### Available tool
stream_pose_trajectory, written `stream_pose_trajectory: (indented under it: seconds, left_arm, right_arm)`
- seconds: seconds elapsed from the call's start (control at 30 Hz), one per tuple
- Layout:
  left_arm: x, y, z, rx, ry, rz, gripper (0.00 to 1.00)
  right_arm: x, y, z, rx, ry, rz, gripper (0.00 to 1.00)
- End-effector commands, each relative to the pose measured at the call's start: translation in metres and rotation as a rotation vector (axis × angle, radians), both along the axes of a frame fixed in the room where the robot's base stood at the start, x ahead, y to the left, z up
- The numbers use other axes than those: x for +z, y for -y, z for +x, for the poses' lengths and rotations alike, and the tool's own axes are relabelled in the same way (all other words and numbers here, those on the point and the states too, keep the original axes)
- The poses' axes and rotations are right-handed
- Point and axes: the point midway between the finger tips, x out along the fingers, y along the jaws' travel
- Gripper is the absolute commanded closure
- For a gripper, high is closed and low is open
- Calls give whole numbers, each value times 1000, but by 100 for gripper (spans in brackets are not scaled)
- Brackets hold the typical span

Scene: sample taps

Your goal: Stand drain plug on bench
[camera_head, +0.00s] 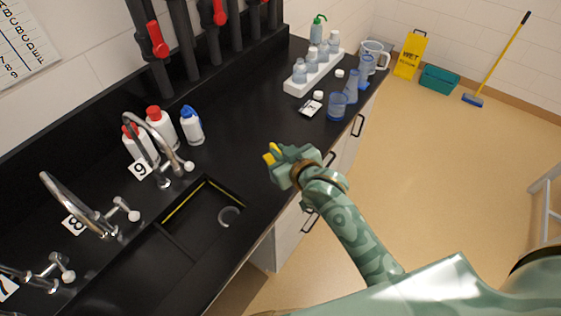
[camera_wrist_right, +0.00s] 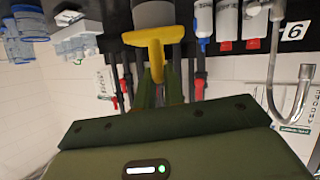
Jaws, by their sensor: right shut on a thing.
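The drain plug shows in the right wrist view as a yellow T-shaped handle (camera_wrist_right: 153,38) with a grey round body (camera_wrist_right: 153,13) beyond it. In the head view only a small yellow part of the plug (camera_head: 270,154) shows at my fingers; its grey body is not clear there. My right gripper (camera_head: 277,158) is shut on the yellow handle, over the front part of the black bench (camera_head: 262,122). The right wrist view shows the fingers (camera_wrist_right: 158,85) around the handle's stem. I cannot tell whether the plug touches the bench. My left gripper is not in view.
A sink basin (camera_head: 190,243) with a pale ring (camera_head: 229,216) lies to the left. Taps (camera_head: 150,150) and several bottles (camera_head: 192,126) stand behind. A white rack (camera_head: 314,73), a black-and-white card (camera_head: 311,107) and blue containers (camera_head: 338,107) occupy the far end. Bare bench lies between.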

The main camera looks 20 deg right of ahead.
Motion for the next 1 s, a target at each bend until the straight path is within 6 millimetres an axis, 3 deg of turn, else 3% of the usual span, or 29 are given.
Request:
stream_pose_trajectory:
  seconds: [0.1, 0.33, 0.5, 0.9, 0.93, 1.0]
  left_arm:
    - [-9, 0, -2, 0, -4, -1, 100]
    - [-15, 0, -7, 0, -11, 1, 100]
    - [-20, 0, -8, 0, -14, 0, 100]
    - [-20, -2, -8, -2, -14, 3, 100]
    - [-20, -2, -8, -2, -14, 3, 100]
    - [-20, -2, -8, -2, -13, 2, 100]
  right_arm:
    - [-21, 6, 16, 0, 2, -1, 100]
    - [-40, 10, 32, -1, 3, 0, 100]
    - [-65, 10, 29, 0, 1, -1, 100]
    - [-70, 9, 29, 0, 3, 1, 100]
    - [-70, 9, 29, 0, 2, 1, 81]
    - [-69, 9, 29, 0, 2, 1, 68]
